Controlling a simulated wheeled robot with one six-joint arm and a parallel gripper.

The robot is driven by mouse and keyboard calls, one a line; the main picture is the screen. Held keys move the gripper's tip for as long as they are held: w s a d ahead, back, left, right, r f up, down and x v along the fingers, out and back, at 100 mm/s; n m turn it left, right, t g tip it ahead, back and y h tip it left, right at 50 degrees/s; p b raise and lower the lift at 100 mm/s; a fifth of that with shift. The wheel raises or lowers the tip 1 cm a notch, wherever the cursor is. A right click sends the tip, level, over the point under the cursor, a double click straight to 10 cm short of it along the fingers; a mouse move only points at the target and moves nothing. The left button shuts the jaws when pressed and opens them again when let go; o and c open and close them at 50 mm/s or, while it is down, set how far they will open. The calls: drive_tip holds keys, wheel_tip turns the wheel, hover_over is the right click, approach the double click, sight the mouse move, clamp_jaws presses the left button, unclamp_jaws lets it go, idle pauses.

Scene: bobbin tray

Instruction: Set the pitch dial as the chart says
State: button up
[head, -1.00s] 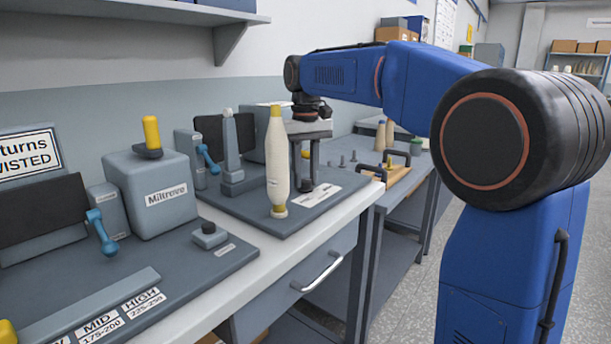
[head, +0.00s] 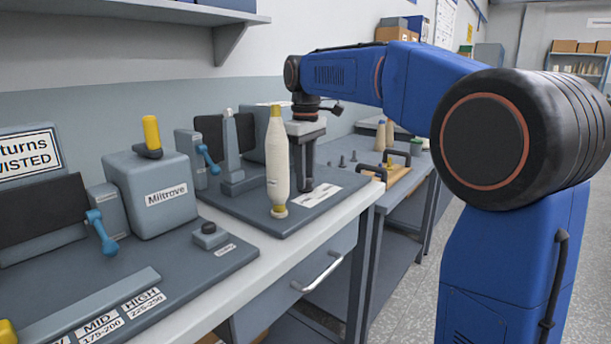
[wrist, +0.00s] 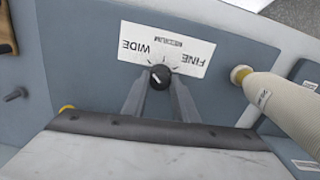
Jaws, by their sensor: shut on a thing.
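The pitch dial (wrist: 160,77) is a small black knob on a grey base plate, below a white label (wrist: 166,48) reading WIDE and FINE, upside down in the wrist view. A short white mark shows on the knob, seeming to lean toward the WIDE side. My gripper (wrist: 159,88) is shut on the dial, one finger on each side. In the head view my gripper (head: 305,185) reaches straight down to the plate, behind the cream bobbin, and hides the dial. A chart for the pitch cannot be made out.
The cream bobbin (head: 278,165) stands upright close to my gripper; it also shows in the wrist view (wrist: 285,105). A MID and HIGH range strip (head: 120,315) lies in front. A wooden tray (head: 395,175) sits beyond.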

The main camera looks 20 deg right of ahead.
idle(0.3)
drive_tip(key=o, duration=1.1)
drive_tip(key=shift+c, duration=0.2)
drive_tip(key=shift+r, duration=0.1)
wheel_tip(320, 180, up, 17)
drive_tip(key=shift+r, duration=0.1)
drive_tip(key=s+d+f+m+t, duration=0.1)
drive_tip(key=s+d+f+m, duration=0.1)
drive_tip(key=s+f, duration=0.9)
drive_tip(key=s+d+f+m+t, duration=0.2)
drive_tip(key=s+d+f+m, duration=0.1)
drive_tip(key=s+f, duration=0.8)
drive_tip(key=s+d+f+m+t, duration=0.1)
drive_tip(key=s+d+f+m, duration=0.1)
drive_tip(key=s+f, duration=1)
wheel_tip(320, 180, down, 4)
drive_tip(key=shift+d+r+m+t, duration=0.15)
drive_tip(key=shift+d+m+t, duration=0.1)
drive_tip(key=shift+m+t, duration=0.25)
